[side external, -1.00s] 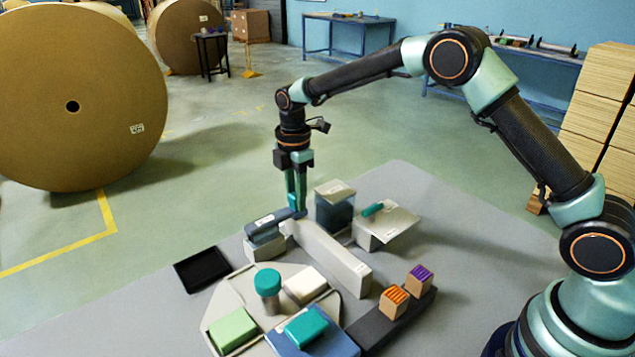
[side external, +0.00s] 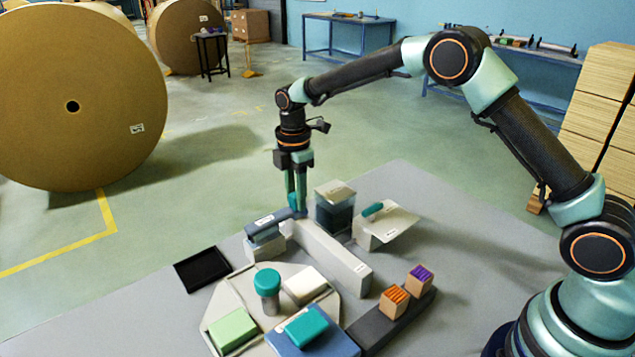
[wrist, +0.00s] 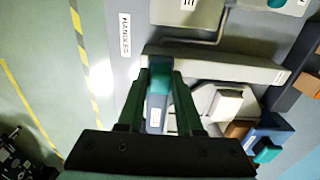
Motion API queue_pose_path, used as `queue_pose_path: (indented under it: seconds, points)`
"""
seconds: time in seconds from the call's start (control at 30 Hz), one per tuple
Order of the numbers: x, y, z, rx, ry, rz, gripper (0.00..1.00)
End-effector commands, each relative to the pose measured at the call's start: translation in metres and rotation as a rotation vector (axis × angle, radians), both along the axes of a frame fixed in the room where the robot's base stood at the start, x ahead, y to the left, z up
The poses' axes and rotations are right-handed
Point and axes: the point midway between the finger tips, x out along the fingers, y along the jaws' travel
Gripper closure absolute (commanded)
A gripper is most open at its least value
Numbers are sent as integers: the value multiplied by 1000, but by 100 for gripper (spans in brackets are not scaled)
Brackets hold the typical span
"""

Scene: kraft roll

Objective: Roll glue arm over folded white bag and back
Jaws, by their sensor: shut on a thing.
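My gripper (side external: 297,204) points down and is shut on the teal end of the blue-grey arm (side external: 262,222), which has a white label. The arm lies over a pale block at the far end of a long grey bar (side external: 335,262). In the wrist view, my gripper's fingers (wrist: 160,78) flank the teal part, and the blue-grey arm (wrist: 157,103) runs back between them. A white block-like piece (side external: 305,284), possibly the folded bag, lies on a pale tray, apart from my gripper. It also shows in the wrist view (wrist: 224,105).
A lidded dark container (side external: 335,210) and a pale box with a flat plate (side external: 390,226) stand right of my gripper. A teal-capped jar (side external: 267,288), green block (side external: 232,330) and blue piece (side external: 320,343) are nearer. A black tray (side external: 203,267) lies left.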

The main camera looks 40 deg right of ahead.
Motion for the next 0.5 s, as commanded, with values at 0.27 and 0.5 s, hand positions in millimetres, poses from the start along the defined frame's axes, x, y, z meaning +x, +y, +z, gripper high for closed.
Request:
queue_pose_path:
  seconds: [0.27,0.5]
  points:
    - [1,0,1,1,-3,0,100]
    - [-9,0,2,1,-3,0,100]
